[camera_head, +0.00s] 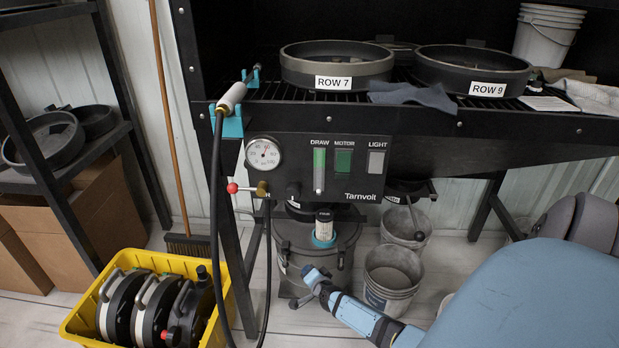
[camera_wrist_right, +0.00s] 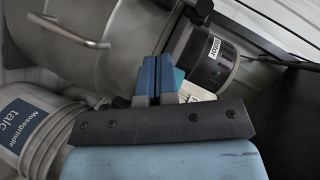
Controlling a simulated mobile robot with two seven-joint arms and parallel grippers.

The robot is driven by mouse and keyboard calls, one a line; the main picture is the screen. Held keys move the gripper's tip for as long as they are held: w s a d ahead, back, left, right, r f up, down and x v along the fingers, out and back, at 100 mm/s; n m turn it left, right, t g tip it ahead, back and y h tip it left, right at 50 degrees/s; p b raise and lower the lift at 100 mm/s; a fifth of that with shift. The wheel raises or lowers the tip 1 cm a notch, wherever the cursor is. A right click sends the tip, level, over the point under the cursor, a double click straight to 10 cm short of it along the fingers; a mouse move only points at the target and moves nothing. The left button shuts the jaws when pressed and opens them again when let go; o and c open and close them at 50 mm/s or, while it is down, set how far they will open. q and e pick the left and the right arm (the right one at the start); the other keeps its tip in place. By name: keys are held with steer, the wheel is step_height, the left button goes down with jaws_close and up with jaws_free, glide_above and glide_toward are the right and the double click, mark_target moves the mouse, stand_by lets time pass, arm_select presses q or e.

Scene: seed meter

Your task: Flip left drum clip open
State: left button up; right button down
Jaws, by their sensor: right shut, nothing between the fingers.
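The grey metal drum (camera_head: 343,238) stands on the floor under the bench, below the control panel. A small latch-like part shows at its left side (camera_head: 283,258), too small to tell open or closed. My right gripper (camera_head: 312,274) is shut and empty in front of the drum's lower middle. In the right wrist view the shut blue fingertips (camera_wrist_right: 158,62) point toward the drum (camera_wrist_right: 95,60), which has a bent metal handle (camera_wrist_right: 72,34). A gap or contact with the drum cannot be told. My left gripper is not in view.
Grey buckets (camera_head: 391,272) stand to the right; a talc bucket (camera_wrist_right: 25,128) shows close in the wrist view. A black hose (camera_head: 216,200) hangs left, beside a yellow crate (camera_head: 98,292).

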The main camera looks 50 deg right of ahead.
mark_target(285, 259)
steer(key=w+f+b, duration=0.1)
steer(key=w, duration=0.1)
steer(key=w+f+b, duration=0.1)
steer(key=w+b, duration=0.1)
steer(key=w, duration=0.1)
steer(key=w+f+b, duration=0.2)
steer(key=shift+w+d, duration=0.2)
steer(key=shift+w, duration=0.2)
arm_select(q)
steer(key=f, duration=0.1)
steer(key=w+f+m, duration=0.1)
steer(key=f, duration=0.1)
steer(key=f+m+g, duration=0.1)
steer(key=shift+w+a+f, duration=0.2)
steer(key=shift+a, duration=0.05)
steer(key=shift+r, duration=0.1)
